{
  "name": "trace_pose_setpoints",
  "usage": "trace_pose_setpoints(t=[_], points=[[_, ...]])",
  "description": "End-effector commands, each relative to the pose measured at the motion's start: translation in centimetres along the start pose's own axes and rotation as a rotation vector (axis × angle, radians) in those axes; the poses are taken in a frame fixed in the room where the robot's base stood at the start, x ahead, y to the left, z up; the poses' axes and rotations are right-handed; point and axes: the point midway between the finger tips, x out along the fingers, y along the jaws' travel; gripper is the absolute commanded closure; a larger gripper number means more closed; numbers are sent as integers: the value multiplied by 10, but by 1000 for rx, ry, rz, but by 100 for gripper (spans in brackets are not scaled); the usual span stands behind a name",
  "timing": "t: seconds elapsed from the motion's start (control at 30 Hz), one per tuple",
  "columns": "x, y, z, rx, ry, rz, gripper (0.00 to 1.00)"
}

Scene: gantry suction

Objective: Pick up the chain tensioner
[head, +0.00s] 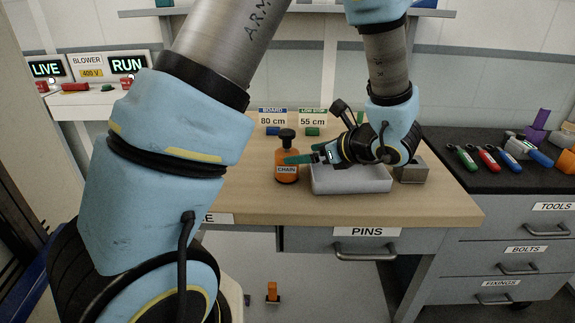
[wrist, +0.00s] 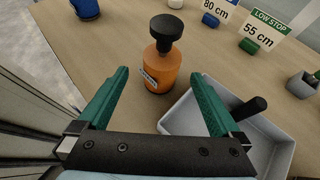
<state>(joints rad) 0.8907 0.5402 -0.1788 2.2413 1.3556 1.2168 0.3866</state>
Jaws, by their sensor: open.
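The chain tensioner (head: 288,174) is an orange cylinder with a black knob on top and a CHAIN label. It stands upright on the wooden bench, left of a grey tray. In the wrist view the tensioner (wrist: 162,71) appears between the two green fingers, with a visible gap on each side. My gripper (head: 299,157) is open and comes in from the right, low over the tray; a green finger overlaps the tensioner's right side in the head view. My gripper also shows in the wrist view (wrist: 160,73), holding nothing.
The grey tray (head: 350,186) lies under my gripper, with a black-handled item (wrist: 249,108) at it. A grey metal block (head: 411,171) stands right of it. Signs reading 80 cm (head: 272,118) and 55 cm (head: 312,118) stand behind. A blue object (wrist: 86,8) is at the wrist view's top left.

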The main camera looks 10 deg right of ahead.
Motion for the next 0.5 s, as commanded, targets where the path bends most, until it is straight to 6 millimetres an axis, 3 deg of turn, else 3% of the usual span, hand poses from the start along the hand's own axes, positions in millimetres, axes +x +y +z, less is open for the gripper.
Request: trace_pose_setpoints(t=[0.27, 0.5], points=[[23, 0, 0, 0, 2, 3, 0], [55, -3, -2, -1, 2, 6, 0]])
